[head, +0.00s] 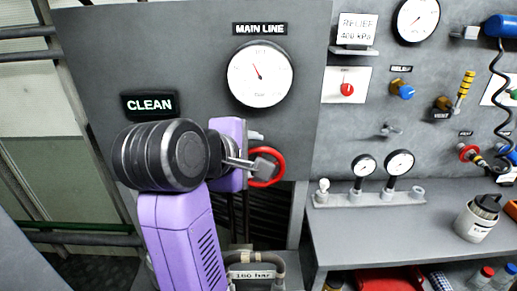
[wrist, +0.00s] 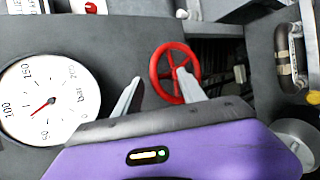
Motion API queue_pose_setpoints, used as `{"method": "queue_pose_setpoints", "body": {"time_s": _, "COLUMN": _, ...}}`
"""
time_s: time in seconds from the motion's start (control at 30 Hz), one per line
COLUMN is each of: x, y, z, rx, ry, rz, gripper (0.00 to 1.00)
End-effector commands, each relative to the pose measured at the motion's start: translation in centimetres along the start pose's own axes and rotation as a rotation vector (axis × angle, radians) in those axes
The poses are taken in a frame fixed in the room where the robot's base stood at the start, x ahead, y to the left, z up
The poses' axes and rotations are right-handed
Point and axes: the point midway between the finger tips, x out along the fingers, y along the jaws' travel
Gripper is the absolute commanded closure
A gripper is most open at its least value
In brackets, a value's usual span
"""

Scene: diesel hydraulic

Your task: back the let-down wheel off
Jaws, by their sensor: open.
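A red spoked handwheel (head: 280,168) sits on the grey panel below the MAIN LINE gauge (head: 260,75). It also shows in the wrist view (wrist: 154,76), upper middle. No label on it is readable. My gripper (head: 262,163) is at the wheel's left side in the head view and hides part of it. In the wrist view my gripper (wrist: 160,76) is open. One finger is left of the rim and the other overlaps the wheel's right part. I cannot tell whether a finger touches the wheel. Nothing is held.
A CLEAN sign (head: 149,104) is behind my arm. A hose (head: 255,258) tagged 160 bar is below the wheel. To the right are a bench (head: 400,225) with two small gauges, a canister (head: 478,217), and another small red wheel (head: 468,153).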

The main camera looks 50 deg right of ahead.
Motion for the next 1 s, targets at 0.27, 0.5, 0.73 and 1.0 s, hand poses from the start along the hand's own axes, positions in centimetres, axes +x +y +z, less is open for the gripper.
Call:
{"method": "queue_pose_setpoints", "body": {"time_s": 0.27, "x": 2.3, "y": 0.1, "z": 0.0, "rx": -0.002, "ry": -0.001, "rz": 0.001, "gripper": 0.52}}
{"method": "queue_pose_setpoints", "body": {"time_s": 0.5, "x": 2.5, "y": 0.0, "z": 0.0, "rx": -0.001, "ry": 0.000, "rz": 0.001, "gripper": 0.52}}
{"method": "queue_pose_setpoints", "body": {"time_s": 0.73, "x": 2.4, "y": 0.0, "z": 0.0, "rx": -0.001, "ry": 0.000, "rz": 0.002, "gripper": 0.93}}
{"method": "queue_pose_setpoints", "body": {"time_s": 1.0, "x": 2.5, "y": 0.0, "z": -0.1, "rx": -0.004, "ry": -0.003, "rz": 0.004, "gripper": 1.00}}
